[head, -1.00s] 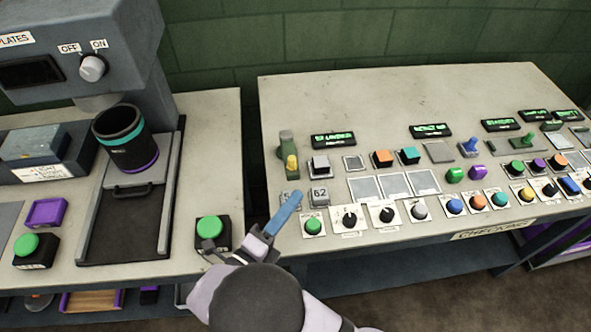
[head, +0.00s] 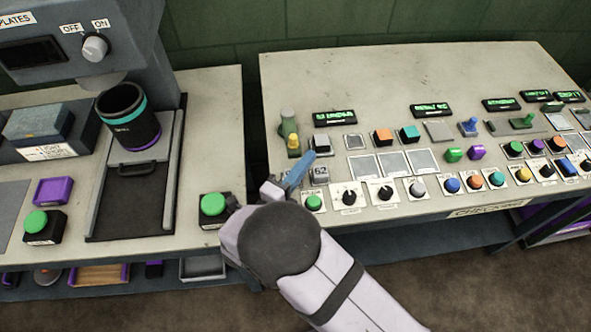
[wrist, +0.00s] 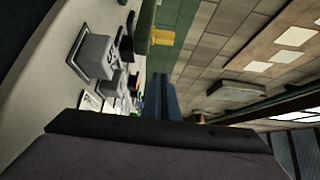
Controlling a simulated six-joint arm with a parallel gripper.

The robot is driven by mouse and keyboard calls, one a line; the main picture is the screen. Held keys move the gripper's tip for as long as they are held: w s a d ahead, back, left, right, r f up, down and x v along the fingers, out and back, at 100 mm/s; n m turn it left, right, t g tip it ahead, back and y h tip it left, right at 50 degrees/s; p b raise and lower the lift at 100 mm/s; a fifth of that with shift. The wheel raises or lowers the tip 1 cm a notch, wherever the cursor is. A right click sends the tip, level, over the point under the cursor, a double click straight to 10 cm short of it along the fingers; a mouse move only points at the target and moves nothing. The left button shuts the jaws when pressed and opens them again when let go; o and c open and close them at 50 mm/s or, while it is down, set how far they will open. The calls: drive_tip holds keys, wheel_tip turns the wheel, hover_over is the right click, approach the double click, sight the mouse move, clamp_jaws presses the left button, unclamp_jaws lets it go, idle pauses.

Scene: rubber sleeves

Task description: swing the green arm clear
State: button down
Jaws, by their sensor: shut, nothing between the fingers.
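A dull green upright arm (head: 288,122) with a yellow end piece (head: 294,144) stands at the left edge of the right-hand console. In the wrist view the green arm (wrist: 145,28) and its yellow piece (wrist: 162,37) show at the top, ahead of the fingers. My gripper (head: 307,160) is shut and empty, its blue fingers slanting over the console's near left corner. Its tips are to the near right of the yellow piece in the head view and look apart from it. The shut fingers also show in the wrist view (wrist: 164,88).
A grey button (head: 321,142) and a block marked 62 (head: 319,173) are close to the fingers. Several buttons and knobs fill the console to the right. A green push button (head: 213,204) is on the left bench. The console's back surface (head: 400,75) is clear.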

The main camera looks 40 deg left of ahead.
sight(296, 151)
drive_tip(key=w+p, duration=0.1)
drive_tip(key=w, duration=0.2)
drive_tip(key=shift+w+r, duration=0.15)
drive_tip(key=shift+w, duration=0.15)
drive_tip(key=shift+s+a, duration=0.25)
drive_tip(key=shift+a, duration=0.3)
drive_tip(key=shift+s+a, duration=0.25)
drive_tip(key=shift+a, duration=0.3)
drive_tip(key=shift+s+a+p, duration=0.45)
drive_tip(key=shift+a+p, duration=0.05)
drive_tip(key=shift+a, duration=0.35)
